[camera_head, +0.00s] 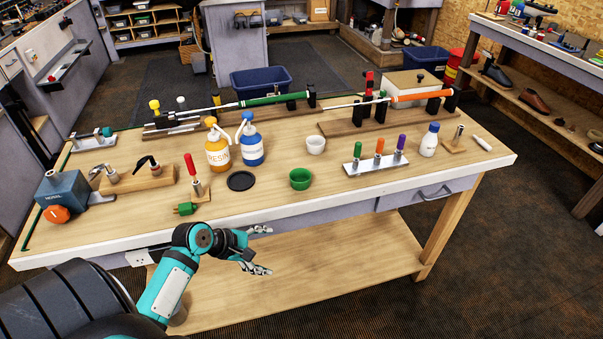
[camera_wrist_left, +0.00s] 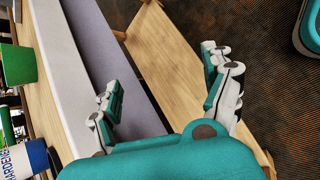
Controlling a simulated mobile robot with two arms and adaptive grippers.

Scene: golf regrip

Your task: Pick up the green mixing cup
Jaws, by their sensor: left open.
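The green mixing cup (camera_head: 300,179) stands upright on the workbench, near its front edge and right of a black round lid. It also shows in the left wrist view (camera_wrist_left: 17,64) at the left edge, partly cut off. My left gripper (camera_head: 264,250) is open and empty, in front of the bench edge, to the left of the cup and nearer to me. In the left wrist view its two fingers (camera_wrist_left: 165,95) are spread apart with nothing between them. My right gripper is not in view.
A white cup (camera_head: 316,145) stands behind the green one. An orange bottle (camera_head: 218,150) and a blue bottle (camera_head: 251,146) stand behind the black lid (camera_head: 241,181). A metal rack (camera_head: 368,167) with coloured-handled tools is to the right. The bench front edge (camera_head: 330,205) is clear.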

